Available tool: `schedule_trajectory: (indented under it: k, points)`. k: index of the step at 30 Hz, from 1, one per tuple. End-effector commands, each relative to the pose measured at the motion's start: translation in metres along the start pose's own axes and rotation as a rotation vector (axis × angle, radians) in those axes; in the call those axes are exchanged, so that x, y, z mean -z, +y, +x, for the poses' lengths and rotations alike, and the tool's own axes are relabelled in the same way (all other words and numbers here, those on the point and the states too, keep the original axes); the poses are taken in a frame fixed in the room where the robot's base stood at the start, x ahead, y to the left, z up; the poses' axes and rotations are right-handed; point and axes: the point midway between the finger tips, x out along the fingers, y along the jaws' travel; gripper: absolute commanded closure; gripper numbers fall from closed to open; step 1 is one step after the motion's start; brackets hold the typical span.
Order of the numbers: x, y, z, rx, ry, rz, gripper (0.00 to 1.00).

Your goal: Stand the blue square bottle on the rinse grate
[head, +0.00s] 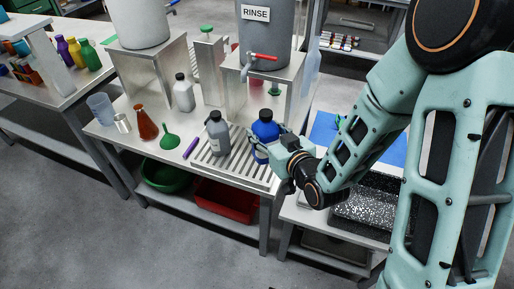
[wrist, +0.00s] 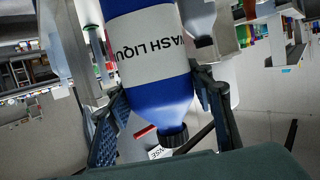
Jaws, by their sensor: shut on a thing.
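The blue bottle (head: 265,132) with a black cap is upright at the right end of the rinse grate (head: 208,168). Its white label reads "WASH LIQU…" in the wrist view (wrist: 158,90), where it appears cap-down. My gripper (head: 266,152) is shut on the bottle from the right, with one finger at each side of it in the wrist view (wrist: 163,112). The bottle's base is partly hidden by the gripper, and I cannot tell whether it touches the grate.
A grey bottle (head: 217,136) stands on the grate just left. The grey RINSE tank (head: 264,38) sits on a metal stand behind, its red-handled tap (head: 262,57) facing front.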

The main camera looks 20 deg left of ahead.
Motion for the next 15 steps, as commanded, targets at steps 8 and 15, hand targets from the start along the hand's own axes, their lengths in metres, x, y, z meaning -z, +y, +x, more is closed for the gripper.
schedule_trajectory:
  k: [8, 15]
  points:
    - [-0.005, 0.001, 0.021, 0.000, 0.008, -0.003, 0.94]
    - [-0.032, 0.003, 0.062, 0.001, 0.004, 0.000, 0.94]
